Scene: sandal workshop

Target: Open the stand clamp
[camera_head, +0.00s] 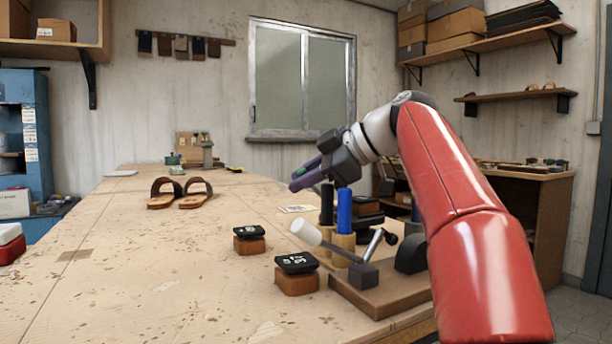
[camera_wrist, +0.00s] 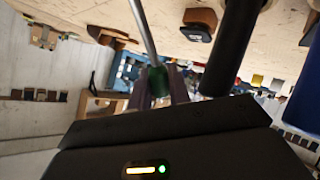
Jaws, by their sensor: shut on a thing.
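The stand (camera_head: 385,296) is a wooden base at the front right of the bench. It bears a dark block (camera_head: 363,275), a dark rounded piece (camera_head: 411,254) and a grey lever with a white handle (camera_head: 306,232) pointing left. I cannot tell whether the clamp is open or shut. My gripper (camera_head: 303,177) is above and behind the stand, well apart from it. In the wrist view its fingers (camera_wrist: 165,86) are shut on the green handle (camera_wrist: 158,82) of a tool with a thin metal shaft (camera_wrist: 142,30).
Black (camera_head: 327,203) and blue (camera_head: 344,210) cylinders stand upright behind the lever. Two small brown blocks with black tops (camera_head: 249,240) (camera_head: 296,274) lie left of the stand. A pair of sandals (camera_head: 180,194) sits farther back. The left front of the bench (camera_head: 130,285) is clear.

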